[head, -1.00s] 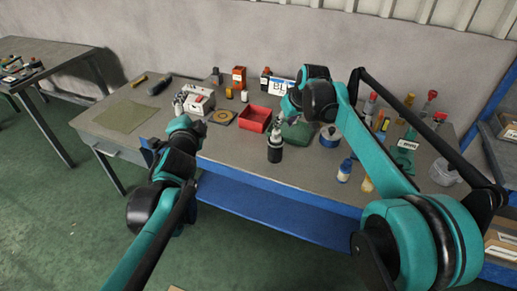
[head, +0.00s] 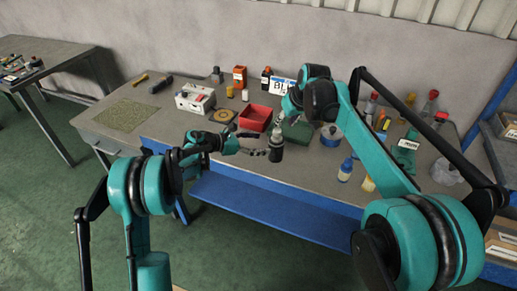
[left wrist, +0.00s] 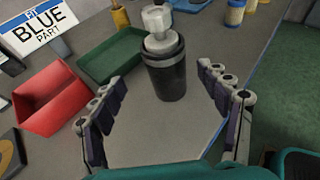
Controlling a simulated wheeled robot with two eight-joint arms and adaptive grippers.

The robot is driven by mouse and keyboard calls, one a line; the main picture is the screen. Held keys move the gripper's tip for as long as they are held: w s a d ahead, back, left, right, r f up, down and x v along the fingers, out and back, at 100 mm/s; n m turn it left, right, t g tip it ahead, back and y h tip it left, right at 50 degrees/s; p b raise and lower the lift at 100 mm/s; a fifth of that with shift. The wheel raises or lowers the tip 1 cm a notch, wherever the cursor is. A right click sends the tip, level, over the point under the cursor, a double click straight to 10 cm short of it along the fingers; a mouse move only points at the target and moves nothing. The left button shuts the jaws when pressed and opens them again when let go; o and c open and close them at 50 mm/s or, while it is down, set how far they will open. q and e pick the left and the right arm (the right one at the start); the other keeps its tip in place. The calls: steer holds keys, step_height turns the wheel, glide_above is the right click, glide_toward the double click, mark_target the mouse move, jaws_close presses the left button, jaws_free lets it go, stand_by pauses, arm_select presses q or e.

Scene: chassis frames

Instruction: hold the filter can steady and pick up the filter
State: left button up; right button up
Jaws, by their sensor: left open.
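The dark filter can (head: 276,152) stands upright near the table's front edge. The pale filter (head: 278,134) sticks up from its top. In the left wrist view, the can (left wrist: 168,76) and the filter (left wrist: 160,30) are ahead of my left gripper (left wrist: 160,108). My left gripper (head: 254,144) is open and empty, left of the can, with its fingers pointing at it and the can just beyond the fingertips. My right gripper (head: 281,119) is just above the filter, partly hidden by its own arm; its jaws are too small to read.
A red bin (head: 254,118) and a green tray (head: 298,131) lie behind the can. A blue-lidded tub (head: 331,137) and a blue bottle (head: 345,170) stand to the right. A white box (head: 195,98) stands left. The front edge left of the can is clear.

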mark_target(276, 137)
arm_select(q)
steer(key=shift+s+d+f+m+g, duration=0.15)
steer(key=shift+f+m+g, duration=0.3)
steer(key=shift+f, duration=0.7)
steer(key=x, duration=0.7)
steer(key=shift+d+f, duration=0.1)
steer(key=c, duration=1.4)
arm_select(e)
steer(key=shift+o, duration=0.4)
steer(key=o, duration=0.3)
steer(key=shift+r, duration=0.1)
steer(key=shift+m+g+h, duration=0.3)
steer(key=shift+g+h, duration=0.1)
steer(key=shift+g, duration=0.1)
steer(key=w+a+f, duration=0.2)
steer(key=w+f, duration=0.1)
steer(key=shift+f, duration=0.3)
steer(key=shift+x, duration=2.65)
